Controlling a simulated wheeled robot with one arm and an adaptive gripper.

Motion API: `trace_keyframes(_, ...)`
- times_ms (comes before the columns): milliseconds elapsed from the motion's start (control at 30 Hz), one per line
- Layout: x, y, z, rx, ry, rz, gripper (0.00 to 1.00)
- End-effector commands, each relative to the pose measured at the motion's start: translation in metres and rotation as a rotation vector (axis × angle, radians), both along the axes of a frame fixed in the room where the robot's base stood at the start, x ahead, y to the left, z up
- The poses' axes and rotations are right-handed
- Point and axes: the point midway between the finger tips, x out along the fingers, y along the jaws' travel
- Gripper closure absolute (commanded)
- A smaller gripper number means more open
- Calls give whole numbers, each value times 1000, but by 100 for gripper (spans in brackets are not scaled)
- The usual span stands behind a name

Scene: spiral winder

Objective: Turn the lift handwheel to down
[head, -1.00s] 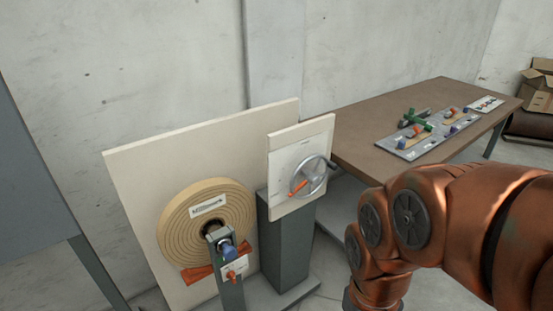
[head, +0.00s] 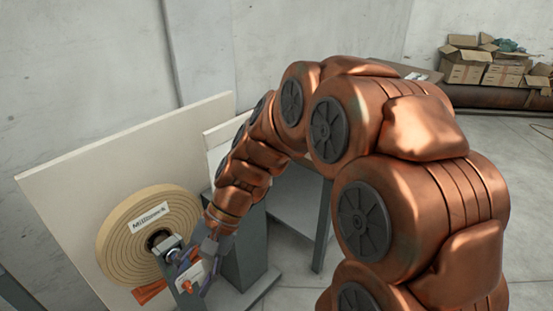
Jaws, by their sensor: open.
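The lift handwheel is hidden behind my arm in the head view. Only a pale edge of its panel (head: 222,130) shows, above the grey pedestal (head: 245,245). My gripper (head: 195,268) is open and points down in front of the spiral winder, left of and lower than the panel. Its fingers overlap the small white plate (head: 188,277) with a red lever on the winder's post. I cannot tell whether they touch it. The wound spiral disc (head: 120,240) with its label stands just left of my gripper.
A large pale board (head: 75,190) stands behind the disc. My arm covers most of the work table at the back.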

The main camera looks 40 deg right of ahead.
Motion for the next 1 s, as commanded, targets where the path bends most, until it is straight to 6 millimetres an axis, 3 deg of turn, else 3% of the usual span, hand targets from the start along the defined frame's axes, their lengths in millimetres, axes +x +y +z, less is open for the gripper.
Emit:
trace_keyframes(267, 103, -24, 2, 282, 91, -369, 50)
trace_keyframes(467, 177, -76, 1, 486, 138, -645, 50)
trace_keyframes(567, 210, -113, -4, 589, 162, -785, 50)
trace_keyframes(733, 257, -194, -19, 765, 189, -1028, 50)
trace_keyframes(900, 284, -290, -45, 942, 204, -1271, 50)
trace_keyframes(1000, 290, -349, -63, 1038, 203, -1404, 50)
